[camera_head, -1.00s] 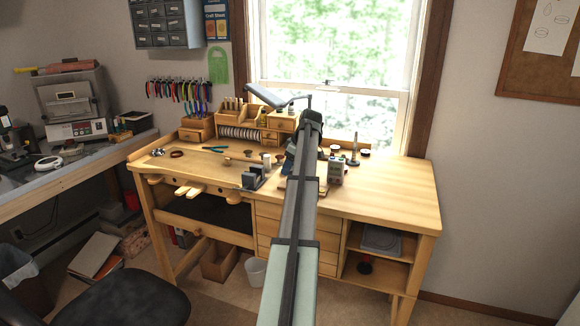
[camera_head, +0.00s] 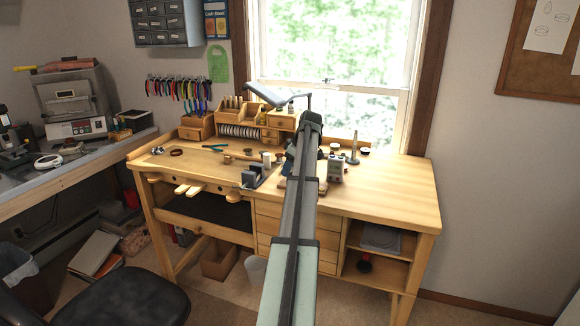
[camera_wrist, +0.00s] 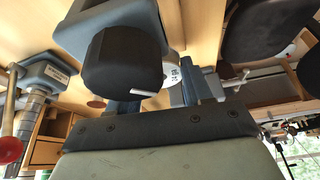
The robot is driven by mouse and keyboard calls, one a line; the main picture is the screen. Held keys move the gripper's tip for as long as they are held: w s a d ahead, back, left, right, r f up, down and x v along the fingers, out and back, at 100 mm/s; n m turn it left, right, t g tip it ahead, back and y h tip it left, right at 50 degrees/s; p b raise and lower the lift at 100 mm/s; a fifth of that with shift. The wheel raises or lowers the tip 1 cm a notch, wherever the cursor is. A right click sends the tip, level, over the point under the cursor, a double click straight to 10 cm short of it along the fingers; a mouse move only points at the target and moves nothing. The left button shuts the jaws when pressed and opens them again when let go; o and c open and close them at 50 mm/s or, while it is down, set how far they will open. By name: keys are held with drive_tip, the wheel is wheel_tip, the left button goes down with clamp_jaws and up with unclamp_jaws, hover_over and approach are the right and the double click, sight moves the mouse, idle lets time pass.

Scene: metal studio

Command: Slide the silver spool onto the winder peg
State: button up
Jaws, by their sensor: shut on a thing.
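In the wrist view, my gripper (camera_wrist: 163,88) reaches up from its dark mount at the bottom, with two blue-grey fingers. It is shut on a small pale piece with printed marks, which looks like the silver spool (camera_wrist: 172,75); only part of it shows. A large black rounded part (camera_wrist: 125,62) stands in front and hides much of the left finger. Thin silver rods show near it and at the right; I cannot tell which is the winder peg. In the head view, my arm hides the gripper and held piece. A blue-grey device (camera_head: 251,177), perhaps the winder, stands left of my arm.
The wooden bench (camera_head: 398,190) is clear at its right end. Pale spools (camera_head: 266,160) stand left of my arm. A grey box-shaped device (camera_head: 336,168) stands close on its right. A desk lamp (camera_head: 268,96) and wooden organizer (camera_head: 283,122) are behind.

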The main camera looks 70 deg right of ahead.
drive_tip(key=shift+s+f, duration=0.1)
drive_tip(key=shift+f, duration=1.05)
